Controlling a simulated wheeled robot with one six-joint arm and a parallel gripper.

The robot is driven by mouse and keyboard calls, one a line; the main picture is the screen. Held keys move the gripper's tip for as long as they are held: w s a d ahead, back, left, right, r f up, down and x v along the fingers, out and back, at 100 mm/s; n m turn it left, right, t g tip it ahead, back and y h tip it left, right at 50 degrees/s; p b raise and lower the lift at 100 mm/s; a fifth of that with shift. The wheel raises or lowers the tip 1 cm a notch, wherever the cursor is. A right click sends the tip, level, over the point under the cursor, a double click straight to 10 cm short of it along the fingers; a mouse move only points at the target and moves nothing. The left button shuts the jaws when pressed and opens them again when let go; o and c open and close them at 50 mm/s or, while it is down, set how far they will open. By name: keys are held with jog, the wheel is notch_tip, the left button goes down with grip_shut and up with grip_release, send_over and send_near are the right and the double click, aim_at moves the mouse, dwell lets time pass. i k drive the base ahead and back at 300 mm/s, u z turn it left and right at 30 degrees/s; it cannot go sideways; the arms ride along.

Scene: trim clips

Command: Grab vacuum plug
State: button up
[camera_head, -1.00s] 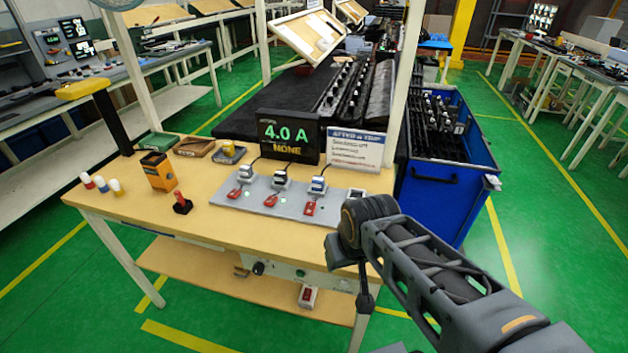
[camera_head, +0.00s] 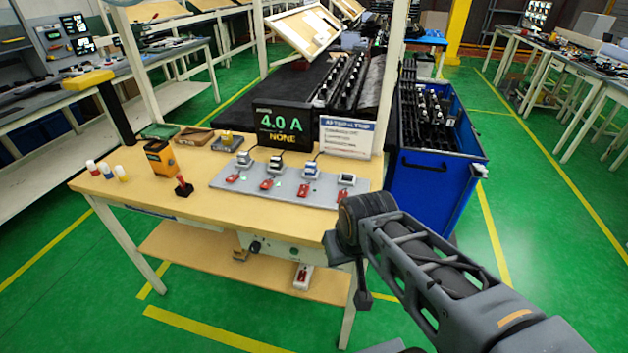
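A grey strip (camera_head: 325,191) lies on the wooden bench. Several plugs stand in a row along it, among them a left white plug (camera_head: 243,160), a second plug (camera_head: 276,162), a blue-and-white plug (camera_head: 311,169) and a right plug (camera_head: 347,181). Red switches or tags lie in front of them. I cannot tell which plug is the vacuum's. My arm reaches in from the lower right. A slim dark part at its end, seemingly my gripper (camera_head: 362,297), hangs in front of the bench's right end, apart from the plugs. Its fingers are too unclear to tell their state.
A display (camera_head: 282,131) reading 4.0 A and NONE and a sign (camera_head: 346,136) stand behind the strip. A blue bin (camera_head: 436,193) is right of the bench. An orange box (camera_head: 161,158) and a red-handled object (camera_head: 183,187) stand left. Green floor lies clear in front.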

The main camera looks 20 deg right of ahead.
aim_at(311, 167)
jog(key=k, duration=0.25)
jog(key=u, duration=4.4)
jog(key=k, duration=2.85)
jog(key=z, duration=0.95)
jog(key=i, duration=0.45)
jog(key=z, duration=0.15)
